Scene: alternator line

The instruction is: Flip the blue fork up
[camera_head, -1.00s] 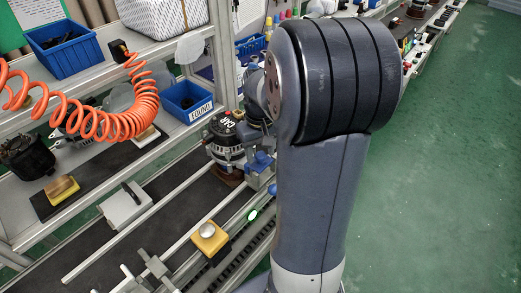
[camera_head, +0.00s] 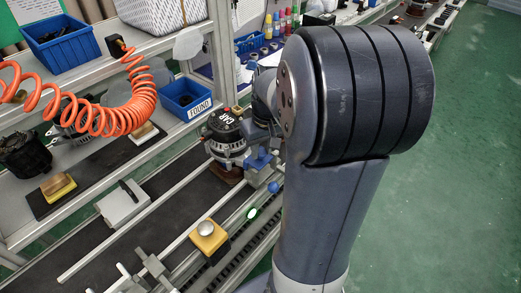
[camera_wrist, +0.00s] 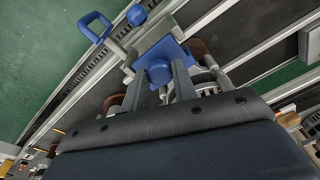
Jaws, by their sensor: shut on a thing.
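In the wrist view a blue fork-like loop (camera_wrist: 97,14) sticks out at upper left, with a blue ball (camera_wrist: 137,14) beside it. A blue plate (camera_wrist: 172,52) on a grey bracket carries a round blue knob (camera_wrist: 158,72). My gripper (camera_wrist: 158,84) has its two grey fingers on either side of this knob and is shut on it; the exact contact is partly hidden. In the head view the blue parts (camera_head: 262,157) sit beside the alternator (camera_head: 226,130) at the line's edge, with the blue ball (camera_head: 273,187) below. My arm hides the gripper there.
The alternator stands on a brown base on the dark conveyor (camera_head: 150,208). A yellow button box (camera_head: 209,240) is on the near rail. Orange coiled hose (camera_head: 120,118) hangs at the left, and blue bins (camera_head: 186,98) sit on the shelf. Green floor at right is clear.

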